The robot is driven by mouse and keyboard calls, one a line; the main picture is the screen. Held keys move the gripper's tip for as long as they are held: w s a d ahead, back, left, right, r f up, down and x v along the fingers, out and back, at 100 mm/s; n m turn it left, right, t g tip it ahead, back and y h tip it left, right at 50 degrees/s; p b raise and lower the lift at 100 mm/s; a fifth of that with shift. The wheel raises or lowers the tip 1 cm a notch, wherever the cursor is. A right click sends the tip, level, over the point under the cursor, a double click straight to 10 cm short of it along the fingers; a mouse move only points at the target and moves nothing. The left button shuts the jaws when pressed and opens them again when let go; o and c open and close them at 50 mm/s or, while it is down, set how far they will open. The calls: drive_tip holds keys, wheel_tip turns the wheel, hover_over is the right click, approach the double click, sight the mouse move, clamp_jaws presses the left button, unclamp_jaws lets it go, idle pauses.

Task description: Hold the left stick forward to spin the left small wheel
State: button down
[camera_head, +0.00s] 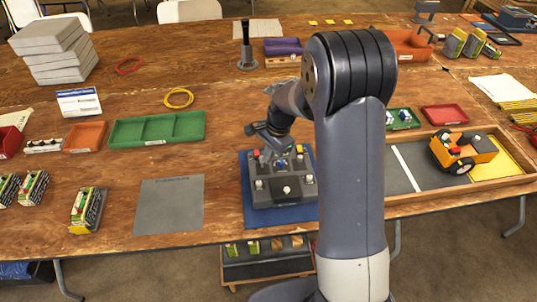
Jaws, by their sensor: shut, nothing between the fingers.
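A dark grey control box (283,191) with several small sticks and coloured buttons sits on a blue mat (252,222) near the table's front edge. My gripper (268,153) is shut and empty at the far left part of the box. Whether it touches the left stick cannot be told; the stick is small and partly hidden by the gripper. An orange wheeled vehicle (470,152) with dark wheels stands in the wooden-framed pit at the right. Which wheel is the left small wheel, and whether it turns, cannot be told.
My arm hides the area right of the box. A black upright stick on a base (247,58) stands behind. Bare wood lies around the grey mat.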

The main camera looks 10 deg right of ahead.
idle(0.7)
drive_tip(key=shift+s+f+b, duration=0.3)
drive_tip(key=shift+s, duration=0.45)
